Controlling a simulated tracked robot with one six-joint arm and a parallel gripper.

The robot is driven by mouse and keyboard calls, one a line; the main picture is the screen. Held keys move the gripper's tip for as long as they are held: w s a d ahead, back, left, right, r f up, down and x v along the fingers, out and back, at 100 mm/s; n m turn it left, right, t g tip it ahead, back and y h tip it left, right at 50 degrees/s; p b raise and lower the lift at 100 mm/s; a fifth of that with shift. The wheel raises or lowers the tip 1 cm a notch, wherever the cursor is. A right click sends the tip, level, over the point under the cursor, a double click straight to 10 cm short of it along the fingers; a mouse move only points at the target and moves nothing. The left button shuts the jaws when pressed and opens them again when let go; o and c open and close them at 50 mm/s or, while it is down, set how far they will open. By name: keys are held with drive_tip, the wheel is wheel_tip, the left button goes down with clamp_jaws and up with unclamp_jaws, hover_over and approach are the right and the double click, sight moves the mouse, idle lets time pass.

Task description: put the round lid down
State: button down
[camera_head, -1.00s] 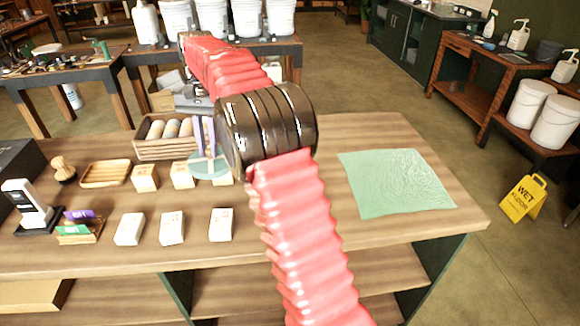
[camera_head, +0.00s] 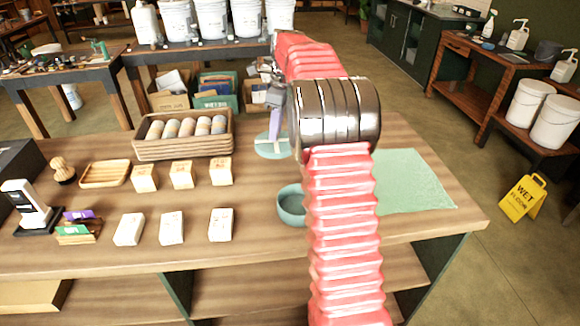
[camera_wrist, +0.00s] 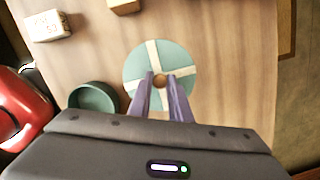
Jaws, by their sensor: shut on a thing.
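The round lid (camera_head: 268,150) is teal with cream cross bands. In the wrist view the lid (camera_wrist: 145,62) shows a small wooden knob at its centre, between the fingertips. My gripper (camera_wrist: 160,77) has purple fingers and is shut on that knob. In the head view my gripper (camera_head: 275,127) comes down from above onto the lid, partly hidden by my arm. The lid looks about level and close to the table; I cannot tell if it touches. A teal round open pot (camera_head: 290,208) stands nearer, partly behind my arm; it also shows in the wrist view (camera_wrist: 95,98).
A wooden crate of rolls (camera_head: 183,149) stands left of the lid. Several small boxes (camera_head: 182,175) sit in rows on the wooden table (camera_head: 262,250). A green mat (camera_head: 415,182) lies at right, partly hidden by my arm. Bare tabletop lies between the boxes and the pot.

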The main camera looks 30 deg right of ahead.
drive_tip(key=d+m, duration=0.2)
drive_tip(key=s+d+m, duration=0.1)
drive_tip(key=d+m, duration=0.1)
drive_tip(key=shift+s+d+f+h, duration=0.1)
drive_tip(key=shift+d+h, duration=0.2)
drive_tip(key=shift+d, duration=0.05)
drive_tip(key=shift+f, duration=3.15)
drive_tip(key=shift+f, duration=0.1)
drive_tip(key=shift+f, duration=1.75)
drive_tip(key=c, duration=1.6)
unclamp_jaws()
drive_tip(key=shift+f, duration=0.1)
drive_tip(key=shift+c, duration=0.2)
